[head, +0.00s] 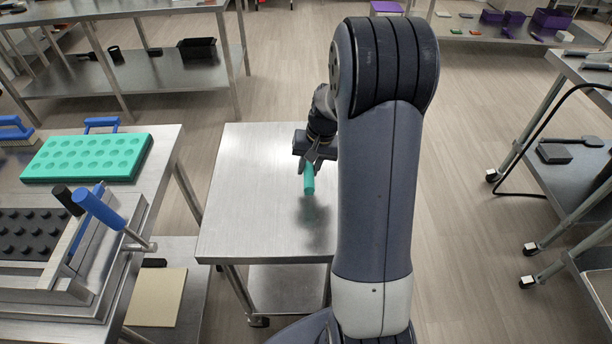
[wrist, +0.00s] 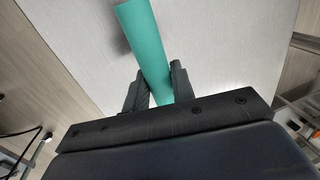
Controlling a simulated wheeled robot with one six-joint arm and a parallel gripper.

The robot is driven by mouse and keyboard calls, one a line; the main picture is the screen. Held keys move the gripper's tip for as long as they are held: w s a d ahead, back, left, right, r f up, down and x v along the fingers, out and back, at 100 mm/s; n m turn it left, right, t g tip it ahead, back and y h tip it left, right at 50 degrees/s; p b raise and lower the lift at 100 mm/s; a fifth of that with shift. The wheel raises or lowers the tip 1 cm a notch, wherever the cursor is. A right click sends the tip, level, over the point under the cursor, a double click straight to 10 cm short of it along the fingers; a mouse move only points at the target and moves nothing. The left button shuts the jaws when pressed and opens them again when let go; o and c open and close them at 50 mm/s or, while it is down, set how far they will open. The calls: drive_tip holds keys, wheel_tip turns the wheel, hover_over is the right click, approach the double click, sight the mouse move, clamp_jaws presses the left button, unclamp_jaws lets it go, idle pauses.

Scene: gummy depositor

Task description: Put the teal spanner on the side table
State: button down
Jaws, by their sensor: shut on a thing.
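The teal spanner (head: 309,180) is in my gripper (head: 318,160), above the side table (head: 240,185). In the head view its teal end sticks out below the fingers, with a blurred dark patch and teal tint on the metal top beneath it. In the wrist view the teal spanner (wrist: 145,45) runs up and left from between the two dark fingers of my gripper (wrist: 158,85), which are shut on it. The rest of the spanner is hidden by the gripper. I cannot tell how high it is above the side table (wrist: 220,50).
The side table's top is otherwise bare where I see it; my arm covers its right part. At left stands a metal bench with a teal mould tray (head: 88,157), a black mould (head: 25,232) and blue handles (head: 98,210). Wheeled shelving (head: 570,160) stands at right.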

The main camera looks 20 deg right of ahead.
drive_tip(key=shift+d+x, duration=0.2)
drive_tip(key=shift+x, duration=0.75)
drive_tip(key=shift+d+x, duration=0.2)
drive_tip(key=shift+x, duration=0.7)
drive_tip(key=c, duration=1.2)
unclamp_jaws()
drive_tip(key=shift+s+f, duration=0.15)
drive_tip(key=shift+s, duration=0.05)
drive_tip(key=v, duration=1.2)
drive_tip(key=shift+a, duration=0.1)
